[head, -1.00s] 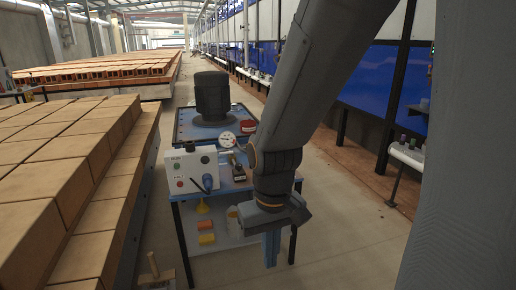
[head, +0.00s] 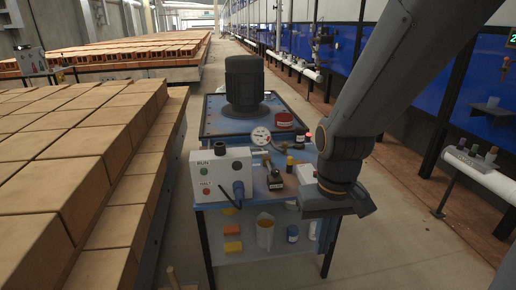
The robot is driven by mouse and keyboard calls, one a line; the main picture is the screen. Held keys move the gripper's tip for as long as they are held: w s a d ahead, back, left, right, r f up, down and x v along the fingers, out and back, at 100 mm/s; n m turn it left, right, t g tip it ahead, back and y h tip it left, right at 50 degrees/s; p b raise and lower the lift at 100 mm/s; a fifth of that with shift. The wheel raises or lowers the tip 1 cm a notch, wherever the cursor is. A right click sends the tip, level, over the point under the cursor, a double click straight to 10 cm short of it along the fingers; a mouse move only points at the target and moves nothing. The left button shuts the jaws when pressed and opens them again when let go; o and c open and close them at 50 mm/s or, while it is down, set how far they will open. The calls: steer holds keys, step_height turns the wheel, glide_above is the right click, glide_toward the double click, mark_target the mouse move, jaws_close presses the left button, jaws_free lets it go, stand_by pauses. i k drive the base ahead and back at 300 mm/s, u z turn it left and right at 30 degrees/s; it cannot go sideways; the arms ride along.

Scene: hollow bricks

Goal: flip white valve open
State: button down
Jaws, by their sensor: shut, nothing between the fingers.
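My gripper (head: 336,204) hangs at the end of my dark grey arm, at the front right corner of the blue machine table. It is shut and empty; its fingertips are hard to make out. A white pipe (head: 492,180) runs along the right side, with several small coloured handles (head: 476,153) on top, a green and a purple one among them. I cannot tell which valve is the white one. The handles are up and to the right of my gripper, well apart from it.
A blue table (head: 215,122) carries a dark motor (head: 244,82), a pressure gauge (head: 261,136) and a white RUN/HALT box (head: 222,170). Stacked bricks (head: 60,150) fill the left. Open floor (head: 410,225) lies between table and pipe.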

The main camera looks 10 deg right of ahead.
mark_target(266, 153)
steer(key=u, duration=0.15)
steer(key=i, duration=1.2)
steer(key=z, duration=0.05)
